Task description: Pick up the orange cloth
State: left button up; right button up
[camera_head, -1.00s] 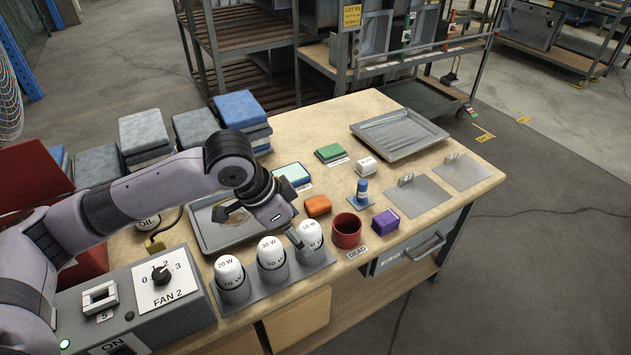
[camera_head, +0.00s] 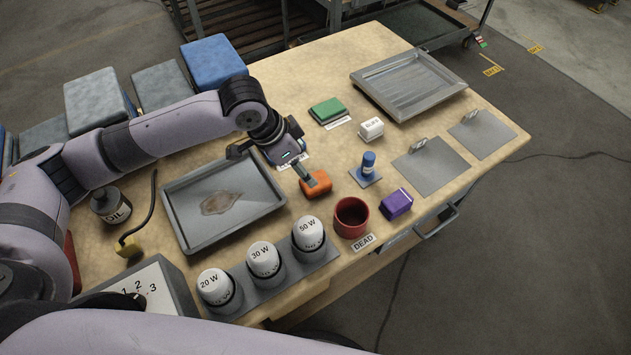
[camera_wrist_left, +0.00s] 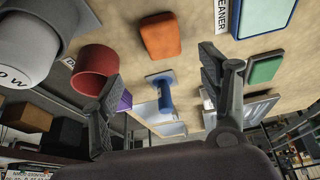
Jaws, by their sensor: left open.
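The orange cloth (camera_head: 317,184) is a small folded block on the wooden bench, between the grey tray and the red cup. In the left wrist view the cloth (camera_wrist_left: 160,38) lies at upper middle, beyond the fingertips. My left gripper (camera_head: 273,167) is open and empty. In the head view one finger overlaps the cloth's upper left edge; I cannot tell whether it touches. In the left wrist view the fingers (camera_wrist_left: 158,72) are spread wide, with nothing between them. My right gripper is not in view.
Bulbs stand in a holder (camera_head: 316,262) in front. A green pad (camera_head: 327,110) and an empty tray (camera_head: 447,88) lie behind.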

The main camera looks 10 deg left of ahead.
pick_arm(q)
jog(key=x, duration=0.4)
jog(key=shift+w+f, duration=0.1)
jog(key=shift+f, duration=0.05)
jog(key=x, duration=0.5)
jog(key=shift+w+a+f, duration=0.1)
jog(key=shift+f, duration=0.05)
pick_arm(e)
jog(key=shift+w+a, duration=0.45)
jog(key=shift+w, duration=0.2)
pick_arm(q)
jog(key=shift+c, duration=0.6)
jog(key=c, duration=1)
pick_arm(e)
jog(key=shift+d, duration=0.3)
pick_arm(q)
notch_tip(320, 180, up, 20)
jog(key=shift+r+p, duration=0.1)
jog(key=shift+p, duration=0.25)
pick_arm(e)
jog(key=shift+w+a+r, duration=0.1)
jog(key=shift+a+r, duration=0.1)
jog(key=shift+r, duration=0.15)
